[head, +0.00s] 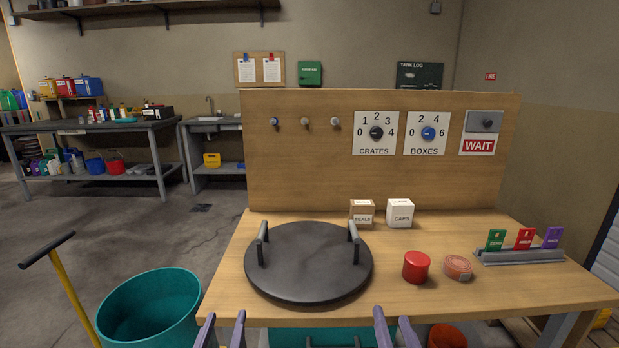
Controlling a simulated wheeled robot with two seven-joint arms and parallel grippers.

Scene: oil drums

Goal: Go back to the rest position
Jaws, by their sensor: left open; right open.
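My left gripper (222,330) shows at the bottom edge, just in front of the workbench's front edge, with its two purple-grey fingers apart and nothing between them. My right gripper (396,330) shows at the bottom edge to the right of it, also open and empty. Both are below the near side of the wooden workbench (480,290). A round dark lid (308,265) with two upright handles lies on the bench, beyond the grippers and apart from them. The rest of both arms is out of view.
On the bench stand a red cylinder (416,267), an orange tape roll (458,267), a SEALS box (362,212), a CAPS box (400,214) and a card rack (518,256). A teal tub (150,310) stands on the floor at left. An orange-red container (447,336) is below the front edge.

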